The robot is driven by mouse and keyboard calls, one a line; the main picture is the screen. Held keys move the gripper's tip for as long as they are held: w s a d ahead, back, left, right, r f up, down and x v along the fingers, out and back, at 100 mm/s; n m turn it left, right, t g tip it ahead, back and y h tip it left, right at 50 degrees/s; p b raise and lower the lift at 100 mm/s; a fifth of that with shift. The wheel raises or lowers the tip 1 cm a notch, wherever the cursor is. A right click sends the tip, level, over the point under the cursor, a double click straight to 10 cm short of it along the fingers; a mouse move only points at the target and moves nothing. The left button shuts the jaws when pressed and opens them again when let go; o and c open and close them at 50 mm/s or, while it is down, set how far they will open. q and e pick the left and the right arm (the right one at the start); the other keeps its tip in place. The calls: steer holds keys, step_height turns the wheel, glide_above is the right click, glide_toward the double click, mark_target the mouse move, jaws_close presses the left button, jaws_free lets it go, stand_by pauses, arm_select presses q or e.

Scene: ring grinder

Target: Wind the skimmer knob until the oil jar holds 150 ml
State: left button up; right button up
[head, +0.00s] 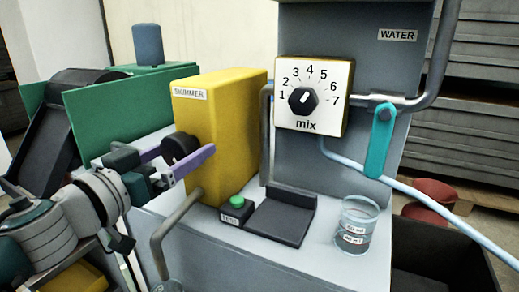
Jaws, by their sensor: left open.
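The yellow skimmer box (224,135) stands left of centre, with a SKIMMER label. Its round black knob (181,150) is on the left face. My left gripper (182,160) is open, with its two purple fingers on either side of the knob; I cannot tell if they touch it. A bent grey pipe (163,239) runs down from the skimmer to the bottom edge, where something grey and partly cut off shows. A clear glass vessel (358,225) with small ml labels stands at the right; I cannot tell whether it is the oil jar. My right gripper is not in view.
A mix dial (303,101) numbered 1 to 7 is on the grey WATER column (385,65). A teal lever (380,140) hangs beside it. A green button (237,201) and a dark flat plate (281,219) sit on the light bench. A pale blue hose (420,195) crosses right.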

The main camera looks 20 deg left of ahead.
arm_select(q)
steer(key=shift+c, duration=0.2)
steer(key=c, duration=1.3)
steer(key=shift+m, duration=0.4)
